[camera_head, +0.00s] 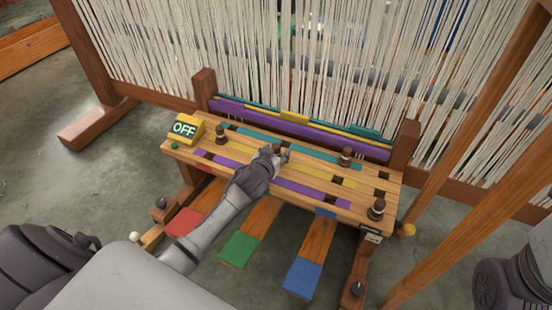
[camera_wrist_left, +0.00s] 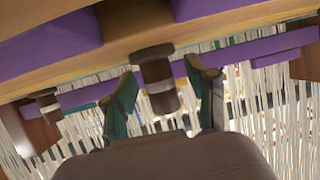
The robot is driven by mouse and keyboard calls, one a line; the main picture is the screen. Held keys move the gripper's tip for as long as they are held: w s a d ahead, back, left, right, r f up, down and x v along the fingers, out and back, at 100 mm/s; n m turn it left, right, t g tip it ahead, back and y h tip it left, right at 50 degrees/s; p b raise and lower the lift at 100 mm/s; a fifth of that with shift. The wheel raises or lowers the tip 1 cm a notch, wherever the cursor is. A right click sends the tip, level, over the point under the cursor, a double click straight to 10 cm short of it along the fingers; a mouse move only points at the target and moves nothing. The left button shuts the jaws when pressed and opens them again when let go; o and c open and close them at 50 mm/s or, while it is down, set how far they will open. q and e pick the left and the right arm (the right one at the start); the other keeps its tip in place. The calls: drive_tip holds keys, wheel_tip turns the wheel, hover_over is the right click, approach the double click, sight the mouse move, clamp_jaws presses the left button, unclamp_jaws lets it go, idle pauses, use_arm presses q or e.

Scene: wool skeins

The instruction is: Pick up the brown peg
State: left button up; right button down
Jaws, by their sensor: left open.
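Several brown pegs with pale bands stand on the slotted wooden board (camera_head: 330,204): one at the left (camera_head: 221,134), one at the right back (camera_head: 346,156) and one at the right front (camera_head: 377,209). My left gripper (camera_head: 275,153) is over the middle of the board and partly hides another brown peg there. In the left wrist view this brown peg (camera_wrist_left: 155,74) shows between the two spread fingers (camera_wrist_left: 163,80), with gaps on both sides. The gripper is open. A further peg (camera_wrist_left: 46,106) shows to the left in that view. My right gripper is not seen.
A yellow box reading OFF (camera_head: 184,128) sits at the board's left corner. Behind the board hang dense white threads (camera_head: 300,50) of a loom. Red (camera_head: 184,221), green (camera_head: 239,249) and blue (camera_head: 302,279) pedals lie below. A slanted wooden beam (camera_head: 480,130) stands at the right.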

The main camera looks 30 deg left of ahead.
use_arm(q)
drive_tip(key=c, duration=1)
drive_tip(key=shift+o, duration=0.2)
drive_tip(key=shift+r, duration=0.15)
